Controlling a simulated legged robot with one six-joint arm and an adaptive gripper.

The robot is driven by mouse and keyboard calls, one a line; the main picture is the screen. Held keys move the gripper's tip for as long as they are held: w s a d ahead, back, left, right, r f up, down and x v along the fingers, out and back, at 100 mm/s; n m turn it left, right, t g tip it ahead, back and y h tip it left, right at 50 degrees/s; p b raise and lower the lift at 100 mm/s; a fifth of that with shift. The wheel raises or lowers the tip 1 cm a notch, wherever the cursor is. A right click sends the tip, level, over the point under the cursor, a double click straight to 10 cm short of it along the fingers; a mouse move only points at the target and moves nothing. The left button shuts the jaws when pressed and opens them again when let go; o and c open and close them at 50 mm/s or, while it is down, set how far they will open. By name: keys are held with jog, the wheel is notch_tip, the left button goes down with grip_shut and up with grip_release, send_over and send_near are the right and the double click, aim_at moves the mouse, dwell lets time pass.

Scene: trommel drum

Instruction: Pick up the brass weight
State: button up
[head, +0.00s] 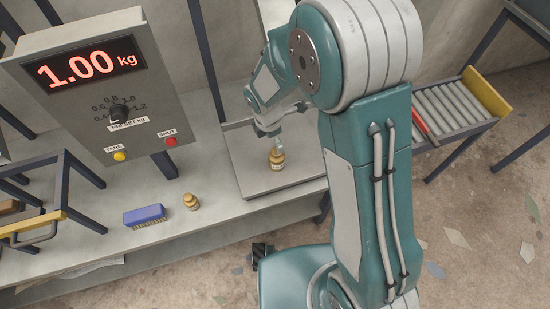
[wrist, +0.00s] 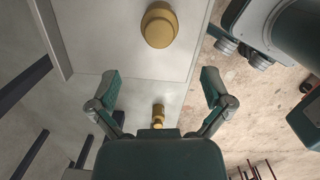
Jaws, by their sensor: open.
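A brass weight (head: 276,160) stands upright on the flat scale plate (head: 246,176). In the wrist view the brass weight (wrist: 159,25) is near the top edge, beyond the fingertips. A second, smaller brass weight (head: 190,201) stands on the bench, left of the plate. Another small brass shape (wrist: 158,115) shows between the fingers in the wrist view; I cannot tell if it is that one. My gripper (wrist: 160,82) is open with nothing between its fingertips. In the head view my gripper (head: 270,132) is just above the weight on the plate; its fingers are small there.
A control box (head: 90,75) with a red display reading 1.00 kg, a knob and two buttons stands at the left. A blue brush (head: 145,215) lies on the bench (head: 215,240). A roller conveyor (head: 450,110) is at the right. Dark posts stand around the bench.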

aim_at(277, 157)
jog(key=shift+a+f, duration=0.1)
jog(key=shift+f, duration=0.35)
jog(key=f, duration=0.2)
jog(key=d+f, duration=0.1)
jog(key=f, duration=0.1)
jog(key=shift+w+d+f, duration=0.15)
jog(key=shift+d+f, duration=0.05)
jog(key=shift+f, duration=0.15)
jog(key=f, duration=0.4)
jog(key=shift+w+a+f, duration=0.1)
jog(key=shift+w+f, duration=0.15)
jog(key=shift+f, duration=0.15)
jog(key=shift+d+f, duration=0.2)
jog(key=shift+f, duration=0.3)
jog(key=shift+a, duration=0.1)
jog(key=c, duration=1.2)
